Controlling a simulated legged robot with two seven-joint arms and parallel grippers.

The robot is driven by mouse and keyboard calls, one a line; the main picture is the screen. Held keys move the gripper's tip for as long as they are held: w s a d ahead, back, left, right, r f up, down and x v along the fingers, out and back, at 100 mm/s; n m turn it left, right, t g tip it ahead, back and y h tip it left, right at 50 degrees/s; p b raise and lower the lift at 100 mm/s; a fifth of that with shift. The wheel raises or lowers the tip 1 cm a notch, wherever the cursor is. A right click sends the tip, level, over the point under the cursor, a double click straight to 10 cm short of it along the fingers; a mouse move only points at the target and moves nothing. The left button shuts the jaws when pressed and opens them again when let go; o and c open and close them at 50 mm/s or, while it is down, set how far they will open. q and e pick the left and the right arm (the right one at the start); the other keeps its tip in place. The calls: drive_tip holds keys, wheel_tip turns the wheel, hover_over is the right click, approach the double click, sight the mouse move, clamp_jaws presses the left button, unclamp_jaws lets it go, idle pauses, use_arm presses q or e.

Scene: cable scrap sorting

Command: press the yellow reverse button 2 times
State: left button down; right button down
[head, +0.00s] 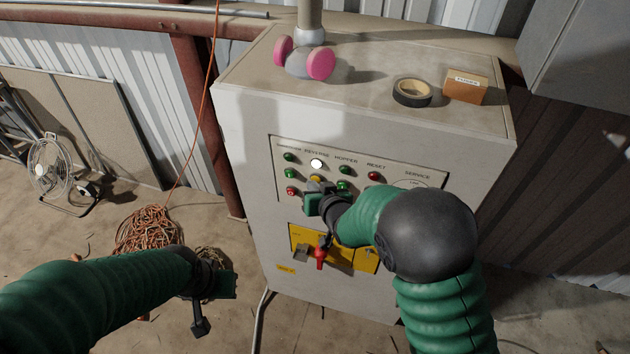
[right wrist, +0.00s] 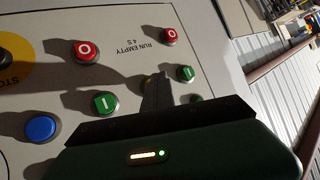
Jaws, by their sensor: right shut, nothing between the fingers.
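The yellow reverse button (head: 315,178) sits on the cabinet's button panel (head: 410,182), just below a bright white lamp (head: 317,163) under the REVERSE label. My right gripper (head: 313,190) is shut and empty, its tips at or just in front of the yellow button. In the right wrist view the shut fingers (right wrist: 156,88) cover most of the button, and only a small yellow edge (right wrist: 148,80) shows. Whether the tips touch it cannot be told. My left gripper (head: 205,300) hangs low at the left, away from the panel; its jaws are unclear.
Green and red buttons surround the yellow one, with a red button (right wrist: 87,49) and a blue button (right wrist: 40,128) in the wrist view. A yellow plate with a red handle (head: 320,257) is below.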

drive_tip(key=shift+s+a, duration=0.1)
drive_tip(key=shift+s, duration=0.7)
drive_tip(key=shift+s, duration=0.1)
drive_tip(key=s, duration=0.1)
drive_tip(key=s+a, duration=0.1)
drive_tip(key=s, duration=0.2)
drive_tip(key=shift+s+a+b, duration=0.3)
drive_tip(key=shift+b, duration=0.1)
